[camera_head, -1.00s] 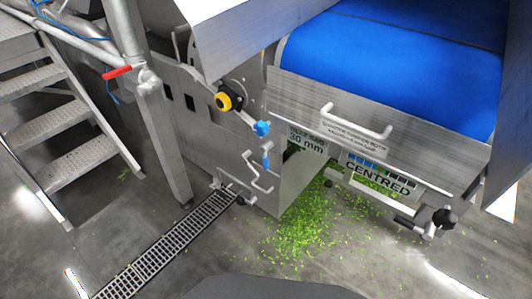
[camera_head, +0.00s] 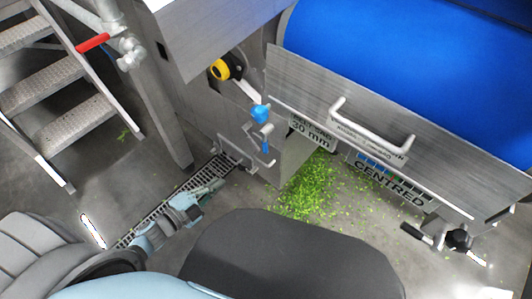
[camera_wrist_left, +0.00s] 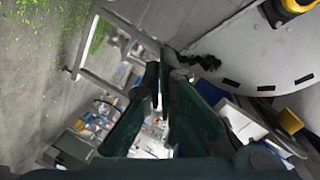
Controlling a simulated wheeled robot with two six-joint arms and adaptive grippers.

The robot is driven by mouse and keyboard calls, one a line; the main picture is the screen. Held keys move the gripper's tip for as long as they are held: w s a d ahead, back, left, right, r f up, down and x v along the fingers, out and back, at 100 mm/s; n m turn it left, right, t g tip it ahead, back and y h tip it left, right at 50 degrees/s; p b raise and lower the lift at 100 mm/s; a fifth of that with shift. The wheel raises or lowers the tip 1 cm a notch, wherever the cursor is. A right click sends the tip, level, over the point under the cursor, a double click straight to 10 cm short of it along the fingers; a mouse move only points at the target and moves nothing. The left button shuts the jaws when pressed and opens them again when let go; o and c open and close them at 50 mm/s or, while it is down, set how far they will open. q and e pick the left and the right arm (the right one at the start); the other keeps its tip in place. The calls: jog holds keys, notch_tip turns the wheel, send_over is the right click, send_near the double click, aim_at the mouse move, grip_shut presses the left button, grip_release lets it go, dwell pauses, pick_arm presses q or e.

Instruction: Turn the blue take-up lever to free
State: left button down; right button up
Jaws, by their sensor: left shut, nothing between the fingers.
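The take-up lever is a silver arm with a blue knob (camera_head: 261,113) at its lower end. It runs down and right from a yellow and black hub (camera_head: 222,69) on the machine's steel side plate. My left gripper (camera_head: 218,186) is low over the floor grate, below and left of the blue knob and apart from it. In the left wrist view its dark fingers (camera_wrist_left: 164,75) are together with nothing between them. A yellow and black part (camera_wrist_left: 296,5) shows at that view's top right corner. The blue knob is not clear there. My right gripper is not in view.
A crank handle with a blue grip (camera_head: 265,146) sits just below the knob. A white handle (camera_head: 372,132) stands out from the belt frame on the right. Green scraps (camera_head: 306,190) lie on the floor. Metal steps (camera_head: 62,130) and a red-handled pipe stand left.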

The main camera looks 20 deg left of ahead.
pick_arm(q)
jog(key=s+d+r+m+g+h, duration=0.3)
jog(key=d+r+m+h, duration=0.55)
jog(key=r+m, duration=0.4)
jog(key=f+x, duration=0.1)
jog(key=x, duration=0.9)
jog(key=shift+n, duration=0.55)
jog(key=w+a, duration=0.1)
jog(key=w+a+b, duration=0.1)
jog(key=a, duration=0.1)
jog(key=shift+w+a+r, duration=0.15)
jog(key=shift+r, duration=0.2)
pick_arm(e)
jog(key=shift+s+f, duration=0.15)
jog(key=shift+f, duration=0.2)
